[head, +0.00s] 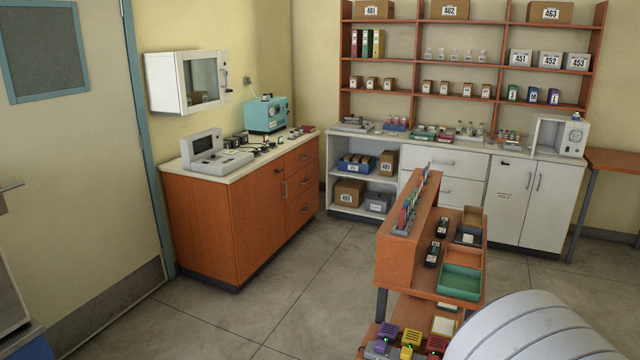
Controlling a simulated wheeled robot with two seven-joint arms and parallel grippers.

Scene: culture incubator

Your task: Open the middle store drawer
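Two drawer stacks are in the head view, and no label shows which one is the store. The orange wood cabinet (205,226) at the left has three shut drawers with small handles on its right part; its middle drawer (302,183) is in plain view. The white bench at the back has a shut upper drawer (458,162) and another shut drawer (462,192) below it. The lower part of this white stack is hidden behind the orange rack. Neither of my grippers is in view.
The orange rack table (398,262), with trays and small devices, stands in front of the white bench. White double doors (514,200) are right of the white drawers. Grey floor (325,265) is clear between the orange cabinet and the rack table.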

